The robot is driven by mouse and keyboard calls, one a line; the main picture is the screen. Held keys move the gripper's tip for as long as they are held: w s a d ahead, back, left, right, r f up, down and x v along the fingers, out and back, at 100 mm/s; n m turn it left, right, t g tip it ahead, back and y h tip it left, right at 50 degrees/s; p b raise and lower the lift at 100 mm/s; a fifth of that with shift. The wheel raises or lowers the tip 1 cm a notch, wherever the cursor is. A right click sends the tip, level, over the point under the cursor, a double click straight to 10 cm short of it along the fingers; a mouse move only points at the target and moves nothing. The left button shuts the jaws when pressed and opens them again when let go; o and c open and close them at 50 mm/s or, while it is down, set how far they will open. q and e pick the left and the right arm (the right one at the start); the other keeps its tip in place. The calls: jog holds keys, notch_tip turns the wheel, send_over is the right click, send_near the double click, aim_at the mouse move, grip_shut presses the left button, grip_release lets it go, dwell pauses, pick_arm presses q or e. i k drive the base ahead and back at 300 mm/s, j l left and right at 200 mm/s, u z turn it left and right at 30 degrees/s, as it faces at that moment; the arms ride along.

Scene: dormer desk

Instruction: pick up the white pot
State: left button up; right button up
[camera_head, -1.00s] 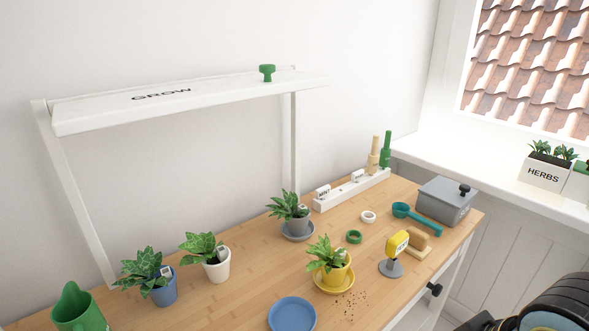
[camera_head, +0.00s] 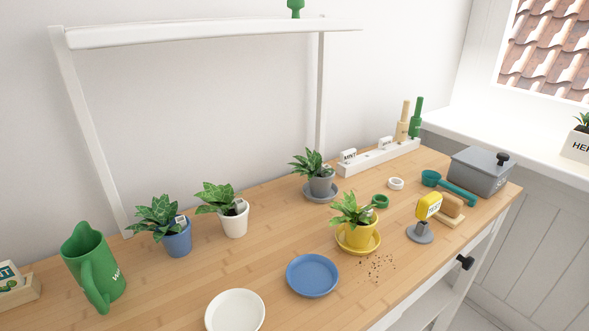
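The white pot (camera_head: 236,224) stands upright on the wooden desk, with a leafy green plant and a small white tag in it. It is between the blue pot (camera_head: 178,242) on its left and the grey pot (camera_head: 320,185) on a grey saucer farther right. No saucer shows under the white pot. Neither of my grippers shows in this view.
An empty white saucer (camera_head: 235,312) and a blue saucer (camera_head: 312,275) lie in front. A green watering can (camera_head: 93,268) stands at left. The yellow pot (camera_head: 357,237) sits on a yellow saucer at right. A white grow-light frame (camera_head: 185,35) spans behind. Bare desk surrounds the white pot's front.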

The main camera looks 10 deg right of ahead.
aim_at(233, 212)
jog(key=k+l+u, duration=0.25)
jog(key=l+u, duration=0.15)
jog(key=k+l+u, duration=0.35)
jog(key=l, duration=0.25)
jog(key=k+l+u, duration=0.4)
jog(key=i+j, duration=0.05)
